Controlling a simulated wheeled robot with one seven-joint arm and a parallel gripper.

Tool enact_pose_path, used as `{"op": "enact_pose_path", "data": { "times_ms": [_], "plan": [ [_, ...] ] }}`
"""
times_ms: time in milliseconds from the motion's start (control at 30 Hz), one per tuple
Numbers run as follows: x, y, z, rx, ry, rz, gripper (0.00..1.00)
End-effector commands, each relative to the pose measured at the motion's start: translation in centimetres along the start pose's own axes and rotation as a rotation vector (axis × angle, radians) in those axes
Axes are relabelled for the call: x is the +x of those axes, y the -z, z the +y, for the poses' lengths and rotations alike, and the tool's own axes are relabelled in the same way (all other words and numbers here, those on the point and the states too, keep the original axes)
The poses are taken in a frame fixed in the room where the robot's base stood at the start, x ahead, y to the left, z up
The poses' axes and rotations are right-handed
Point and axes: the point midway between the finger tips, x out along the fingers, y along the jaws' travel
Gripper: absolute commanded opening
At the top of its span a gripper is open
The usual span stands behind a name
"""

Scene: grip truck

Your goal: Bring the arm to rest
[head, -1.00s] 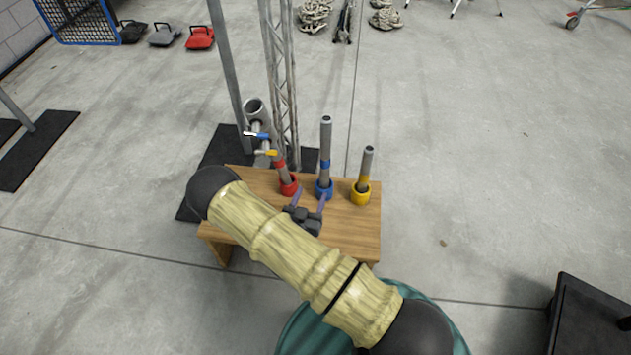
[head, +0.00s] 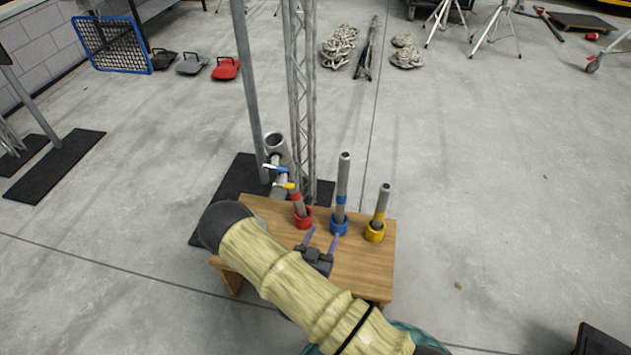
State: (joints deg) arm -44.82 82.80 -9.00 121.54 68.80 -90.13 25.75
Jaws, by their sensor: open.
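My gripper (head: 321,240) is open, with its two purple fingers apart and nothing seen between them. It is above the wooden table, in front of the red and blue holders. My arm, with pale yellow-green covers, reaches up from the lower right and bends at a dark joint at the table's left side. Three grey tubes stand in ring holders along the table's back: one with a red band (head: 297,204), one with a blue band (head: 342,190) and one with a yellow band (head: 381,205). The red-banded tube leans a little.
The wooden table (head: 365,265) stands on open concrete floor. Close behind it are a grey post (head: 247,90), a lattice truss (head: 302,110) and an upright pipe (head: 276,145) with blue and yellow handles. Black mats (head: 58,165) lie at left.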

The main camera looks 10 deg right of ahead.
Motion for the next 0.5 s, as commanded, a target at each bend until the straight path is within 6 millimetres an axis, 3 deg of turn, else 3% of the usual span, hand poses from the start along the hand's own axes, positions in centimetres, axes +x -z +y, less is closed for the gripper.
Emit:
{"op": "enact_pose_path", "data": {
  "times_ms": [267,500],
  "plan": [
    [0.5,0.2,-0.1,0.013,-0.011,-0.033,0.56],
    [2.8,1.3,-0.8,0.080,-0.053,-0.274,0.56]
  ]
}}
